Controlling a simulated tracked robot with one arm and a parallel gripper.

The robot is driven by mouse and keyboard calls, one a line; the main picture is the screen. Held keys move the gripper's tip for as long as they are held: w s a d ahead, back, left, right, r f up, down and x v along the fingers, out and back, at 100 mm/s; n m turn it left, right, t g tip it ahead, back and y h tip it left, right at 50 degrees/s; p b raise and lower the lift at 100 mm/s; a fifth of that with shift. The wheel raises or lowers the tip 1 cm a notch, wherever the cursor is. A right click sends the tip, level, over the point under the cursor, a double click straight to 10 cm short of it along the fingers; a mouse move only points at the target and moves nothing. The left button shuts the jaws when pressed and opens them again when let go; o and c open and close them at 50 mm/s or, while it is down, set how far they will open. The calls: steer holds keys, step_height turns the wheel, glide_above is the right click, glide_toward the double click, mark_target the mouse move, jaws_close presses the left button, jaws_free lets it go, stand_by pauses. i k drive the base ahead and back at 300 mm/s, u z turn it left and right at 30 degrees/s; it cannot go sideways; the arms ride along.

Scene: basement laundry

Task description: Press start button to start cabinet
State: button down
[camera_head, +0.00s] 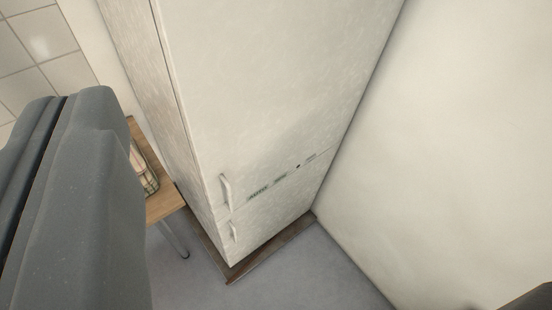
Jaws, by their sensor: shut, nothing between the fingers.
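A tall pale cabinet (255,85) with a mottled off-white face stands in the middle of the view, tilted in the picture. Its lower front carries a row of small dark markings (258,193) and a small dark spot (298,166), too small to read or identify as a button. An upper white handle (226,191) and a lower one (234,231) are on its left side. My gripper (66,98) is the large dark grey shape at the left, close to the camera. Its two parts lie together along a dark seam, shut and empty, apart from the cabinet in the picture.
A wooden table (165,203) with a metal leg stands left of the cabinet, holding a wire basket (148,178), partly hidden by my gripper. A plain wall (465,130) runs close along the right. Grey floor (310,275) is clear in front of the cabinet's brown base (262,260).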

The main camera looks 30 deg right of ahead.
mark_target(308, 160)
steer(key=k, duration=1.4)
steer(key=z, duration=0.5)
steer(key=i, duration=1)
steer(key=u, duration=0.05)
